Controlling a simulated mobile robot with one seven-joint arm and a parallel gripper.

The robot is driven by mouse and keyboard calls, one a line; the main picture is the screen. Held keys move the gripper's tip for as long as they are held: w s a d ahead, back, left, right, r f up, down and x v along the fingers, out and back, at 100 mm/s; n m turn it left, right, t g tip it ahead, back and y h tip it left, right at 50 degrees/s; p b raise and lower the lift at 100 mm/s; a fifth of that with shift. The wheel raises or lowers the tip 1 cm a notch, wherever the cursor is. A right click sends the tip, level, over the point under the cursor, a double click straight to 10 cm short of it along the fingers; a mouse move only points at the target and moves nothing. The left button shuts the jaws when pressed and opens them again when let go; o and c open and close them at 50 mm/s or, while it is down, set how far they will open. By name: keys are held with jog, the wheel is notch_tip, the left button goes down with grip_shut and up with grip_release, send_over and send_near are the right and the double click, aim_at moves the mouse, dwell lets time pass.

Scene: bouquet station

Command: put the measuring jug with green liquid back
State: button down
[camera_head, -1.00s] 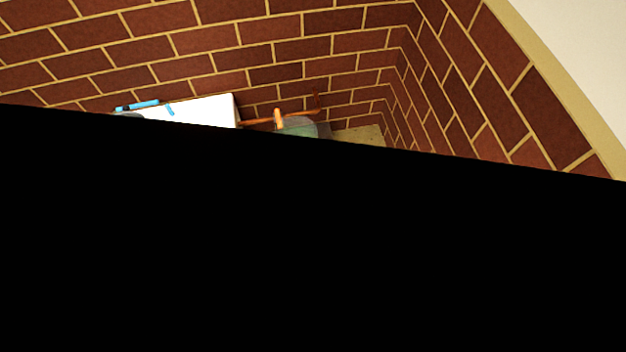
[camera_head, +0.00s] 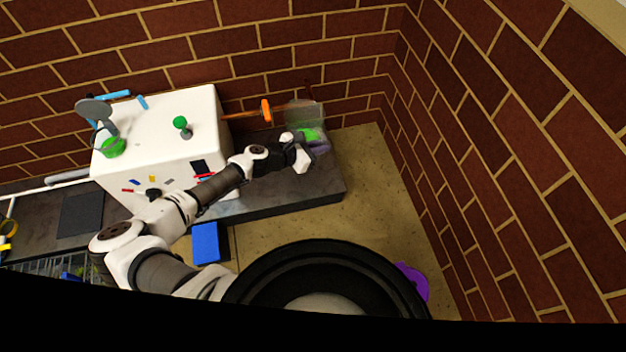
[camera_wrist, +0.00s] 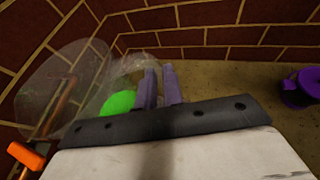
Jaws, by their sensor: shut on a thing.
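The measuring jug (camera_head: 303,112) is clear, with bright green liquid inside, at the right end of the dark bench in the head view. In the wrist view the see-through jug (camera_wrist: 92,98) is just left of the fingers, the green liquid low in it. My gripper (camera_head: 318,146) has purple fingers and is at the jug's near side. In the wrist view my gripper (camera_wrist: 160,86) is shut with a narrow gap, on the jug at its side. The gripped part is hard to make out. I cannot tell whether the jug touches the bench.
A white box-shaped unit (camera_head: 160,120) stands left of the jug, bearing a green-topped knob and a vessel with green liquid (camera_head: 112,147). Brick walls close the back and right. A purple object (camera_wrist: 300,88) is on the floor.

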notch_tip(320, 180, down, 18)
jog(key=b, duration=0.8)
jog(key=shift+b, duration=0.3)
jog(key=c, duration=2)
grip_release()
jog(key=shift+f, duration=0.15)
jog(key=o, duration=0.5)
jog(key=shift+c, duration=0.2)
